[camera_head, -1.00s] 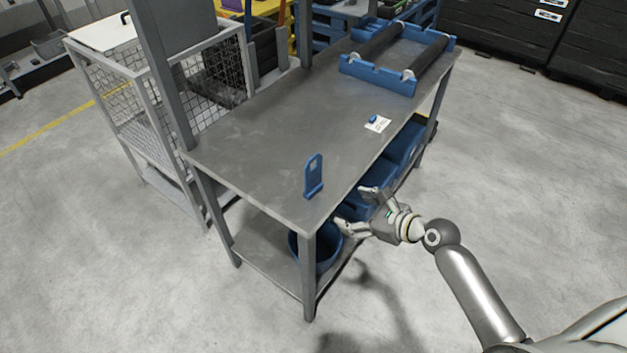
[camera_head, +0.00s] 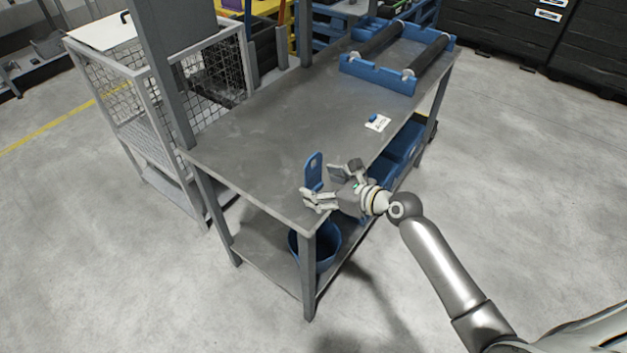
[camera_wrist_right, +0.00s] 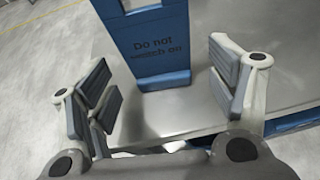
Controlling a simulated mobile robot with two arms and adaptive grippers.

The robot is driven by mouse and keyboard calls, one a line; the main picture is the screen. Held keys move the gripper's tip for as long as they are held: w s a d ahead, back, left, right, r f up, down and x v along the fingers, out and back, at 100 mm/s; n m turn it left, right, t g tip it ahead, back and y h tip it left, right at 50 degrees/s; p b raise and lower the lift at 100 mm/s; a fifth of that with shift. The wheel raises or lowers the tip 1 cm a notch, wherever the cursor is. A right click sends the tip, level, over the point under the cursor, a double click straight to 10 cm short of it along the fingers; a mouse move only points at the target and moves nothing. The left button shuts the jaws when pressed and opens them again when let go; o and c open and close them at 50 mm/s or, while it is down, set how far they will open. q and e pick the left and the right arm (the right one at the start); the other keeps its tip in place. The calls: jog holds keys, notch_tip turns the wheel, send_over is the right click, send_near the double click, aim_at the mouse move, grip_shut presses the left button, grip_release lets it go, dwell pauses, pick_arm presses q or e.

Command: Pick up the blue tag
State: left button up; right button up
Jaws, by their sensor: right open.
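The blue tag (camera_head: 313,170) stands upright near the front corner of the grey metal table (camera_head: 262,125). In the head view its lower part is hidden behind my right gripper (camera_head: 325,184). In the right wrist view the tag (camera_wrist_right: 148,45) shows a cut-out at its top and the dark words "Do not switch on". My right gripper also shows there (camera_wrist_right: 163,88), open, with its fingers apart on either side of the tag's line. The tag stands ahead of the fingers, and no finger visibly touches it. My left gripper is not in view.
A blue roller frame (camera_head: 380,72) sits at the far end. Blue bins, including a round one (camera_head: 325,245), are on the shelf below. A mesh cage (camera_head: 125,105) stands left.

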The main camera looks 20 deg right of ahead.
jog(key=shift+x, duration=1)
jog(key=shift+s, duration=0.1)
jog(key=c, duration=1)
jog(key=shift+r, duration=0.1)
